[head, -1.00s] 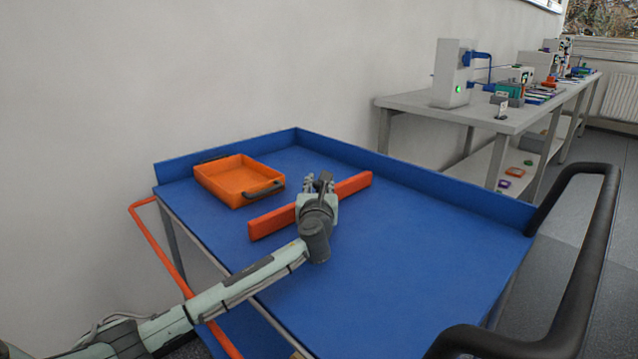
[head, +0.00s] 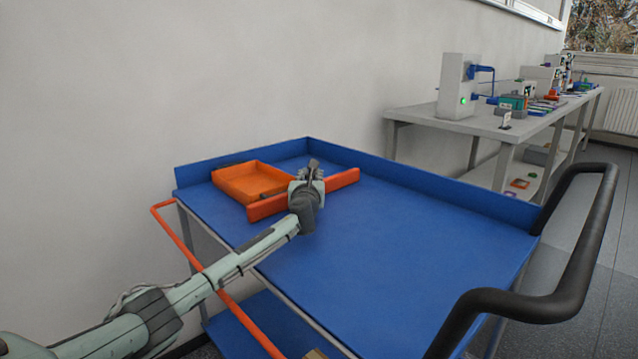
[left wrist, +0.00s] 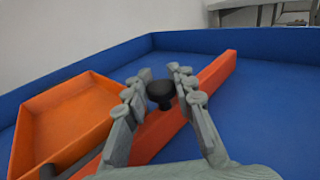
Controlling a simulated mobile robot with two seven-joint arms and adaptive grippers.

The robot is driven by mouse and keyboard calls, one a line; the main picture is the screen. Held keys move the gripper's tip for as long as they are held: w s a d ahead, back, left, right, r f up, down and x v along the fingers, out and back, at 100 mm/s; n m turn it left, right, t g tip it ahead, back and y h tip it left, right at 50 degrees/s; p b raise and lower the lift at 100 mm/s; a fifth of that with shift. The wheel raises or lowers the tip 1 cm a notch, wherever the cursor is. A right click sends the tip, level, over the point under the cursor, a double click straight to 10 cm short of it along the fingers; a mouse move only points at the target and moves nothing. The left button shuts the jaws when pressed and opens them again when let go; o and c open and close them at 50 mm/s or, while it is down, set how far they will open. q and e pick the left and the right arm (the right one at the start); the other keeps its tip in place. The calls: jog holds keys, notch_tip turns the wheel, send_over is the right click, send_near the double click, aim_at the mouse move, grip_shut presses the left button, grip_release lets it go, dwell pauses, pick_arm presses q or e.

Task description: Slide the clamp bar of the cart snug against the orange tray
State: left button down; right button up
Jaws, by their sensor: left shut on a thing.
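The orange tray (head: 247,182) sits in the far left corner of the blue cart top. The orange-red clamp bar (head: 342,180) lies across the cart top on the tray's near side, very close to it. My left gripper (head: 312,170) is over the middle of the bar, shut on the bar's black knob. In the left wrist view the knob (left wrist: 160,90) stands between the fingers, with the bar (left wrist: 217,72) running beneath and the tray (left wrist: 65,120) at left. The gripper hides part of the bar, and I cannot tell whether bar and tray touch. My right gripper is not in view.
The blue cart top (head: 400,230) is bare on the near side and to the right, with raised rims (head: 400,170) at the back. A black push handle (head: 570,260) stands at the right. A grey bench (head: 470,122) with machines is behind.

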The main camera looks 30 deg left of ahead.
pick_arm(q)
jog(key=shift+a+r, duration=0.1)
jog(key=shift+a, duration=0.1)
jog(key=c, duration=1.2)
grip_release()
jog(key=shift+d, duration=0.1)
jog(key=shift+s+d, duration=0.1)
jog(key=shift+s, duration=0.1)
jog(key=v, duration=1.1)
jog(key=shift+s+d, duration=0.1)
jog(key=shift+s, duration=0.2)
